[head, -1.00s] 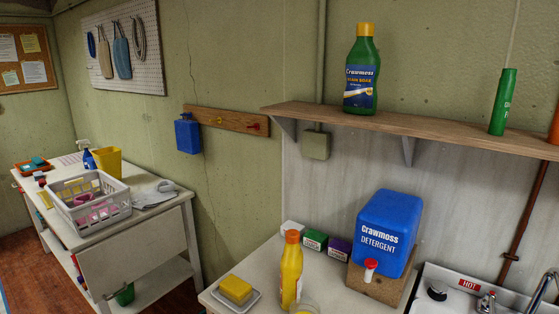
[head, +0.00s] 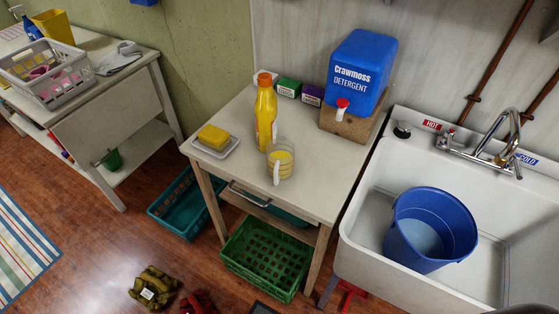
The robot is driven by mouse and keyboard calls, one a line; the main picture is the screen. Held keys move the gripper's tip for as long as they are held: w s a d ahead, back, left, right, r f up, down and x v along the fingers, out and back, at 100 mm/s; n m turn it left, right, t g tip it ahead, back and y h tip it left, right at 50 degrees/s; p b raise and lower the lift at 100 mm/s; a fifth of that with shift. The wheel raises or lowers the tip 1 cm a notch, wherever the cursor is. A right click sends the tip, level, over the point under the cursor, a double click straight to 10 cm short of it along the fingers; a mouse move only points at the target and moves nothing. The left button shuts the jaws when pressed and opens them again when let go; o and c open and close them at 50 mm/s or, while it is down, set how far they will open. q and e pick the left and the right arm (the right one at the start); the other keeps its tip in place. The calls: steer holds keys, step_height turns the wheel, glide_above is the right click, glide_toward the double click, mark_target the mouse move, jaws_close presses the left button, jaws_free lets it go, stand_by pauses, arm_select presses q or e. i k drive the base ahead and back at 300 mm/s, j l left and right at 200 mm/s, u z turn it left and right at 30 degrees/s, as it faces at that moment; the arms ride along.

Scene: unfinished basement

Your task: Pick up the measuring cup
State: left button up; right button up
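The measuring cup (head: 281,163) is a clear cup with yellow markings or contents and a pale handle. It stands upright near the front of the small pale table (head: 236,181). A yellow bottle with an orange cap (head: 265,112) stands just behind it, to its left. A yellow sponge (head: 213,137) lies on a white dish to the left. Neither of my grippers is in the head view.
A blue detergent jug (head: 360,75) sits on a wooden block at the table's back right. A white sink (head: 366,226) holding a blue bucket (head: 428,232) adjoins on the right. Green (head: 266,258) and teal (head: 180,203) crates are below. Gloves (head: 154,287) lie on the floor.

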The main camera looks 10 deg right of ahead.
mark_target(279, 165)
steer(key=z, duration=1.6)
steer(key=j+u, duration=0.1)
steer(key=u, duration=1.3)
steer(key=k+j, duration=0.1)
steer(key=j, duration=0.15)
steer(key=k+j+u, duration=0.1)
steer(key=j, duration=0.2)
steer(key=k+j, duration=0.1)
steer(key=j, duration=0.15)
